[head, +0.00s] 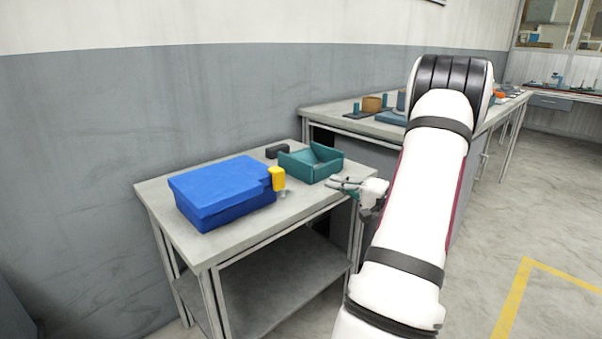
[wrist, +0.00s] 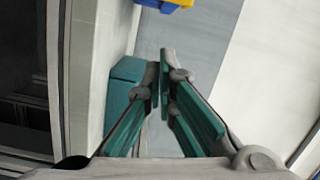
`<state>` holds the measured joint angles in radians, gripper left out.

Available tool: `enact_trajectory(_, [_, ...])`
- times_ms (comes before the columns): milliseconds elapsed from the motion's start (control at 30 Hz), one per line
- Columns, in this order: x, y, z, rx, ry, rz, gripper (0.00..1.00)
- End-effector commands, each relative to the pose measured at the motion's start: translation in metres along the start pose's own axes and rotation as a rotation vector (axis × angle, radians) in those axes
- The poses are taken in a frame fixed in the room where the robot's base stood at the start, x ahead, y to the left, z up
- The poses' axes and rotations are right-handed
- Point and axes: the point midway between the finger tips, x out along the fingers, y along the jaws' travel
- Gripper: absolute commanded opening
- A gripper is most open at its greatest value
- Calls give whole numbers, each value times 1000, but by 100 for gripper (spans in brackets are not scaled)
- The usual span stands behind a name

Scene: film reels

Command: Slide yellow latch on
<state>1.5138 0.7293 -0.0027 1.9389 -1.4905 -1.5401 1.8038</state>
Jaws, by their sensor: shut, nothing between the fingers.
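The yellow latch (head: 277,178) sits at the right side of a blue case (head: 222,190) on the grey table. In the wrist view the yellow latch (wrist: 176,4) shows only partly at the top edge, next to a bit of blue. My gripper (head: 335,182) is at the table's right end, right of the latch and apart from it, by the front of a teal open box (head: 311,162). In the wrist view my gripper (wrist: 160,75) has its fingertips together with nothing between them.
The grey table (head: 241,239) has a lower shelf. A small dark block (head: 277,151) lies behind the latch. A longer bench (head: 378,127) with several items stands at the back right. The tabletop between latch and gripper looks mostly clear.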

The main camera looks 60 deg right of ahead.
Motion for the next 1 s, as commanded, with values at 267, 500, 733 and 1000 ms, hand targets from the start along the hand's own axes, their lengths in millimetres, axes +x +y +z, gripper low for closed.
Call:
enact_trajectory(267, [0,10,-6,235,-41,3,0])
enact_trajectory(500, [26,12,-4,239,-44,2,0])
enact_trajectory(733, [71,12,-1,238,-45,1,0])
enact_trajectory(1000, [103,7,17,240,-41,2,0])
